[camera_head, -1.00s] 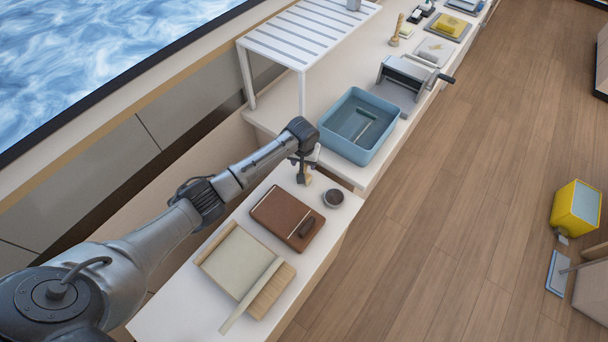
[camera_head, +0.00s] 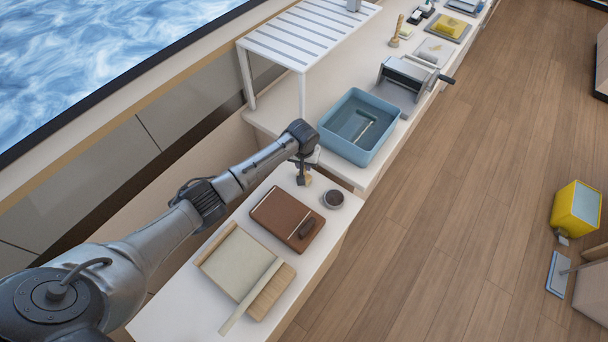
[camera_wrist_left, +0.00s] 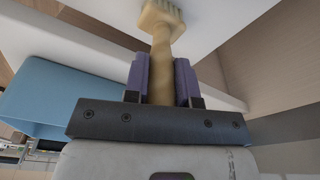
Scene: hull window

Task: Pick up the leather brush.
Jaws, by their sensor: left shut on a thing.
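The leather brush (camera_wrist_left: 163,50) shows in the left wrist view as a tan, wooden-looking handle with a wider, ridged head at the top of the picture. My left gripper (camera_wrist_left: 162,75) is shut on its handle, one finger on each side. In the head view the left gripper (camera_head: 303,172) is over the far end of the near white table (camera_head: 277,184), and only a small tan part of the brush (camera_head: 308,181) shows below it. I cannot tell whether the brush touches the table. My right gripper is not in view.
A small dark bowl (camera_head: 333,199) stands right beside the gripper. A brown board or folder (camera_head: 283,218) with a dark brown piece on it and a cream board (camera_head: 238,262) lie nearer. A blue tray (camera_head: 340,148) and a white slatted rack (camera_head: 300,35) stand beyond.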

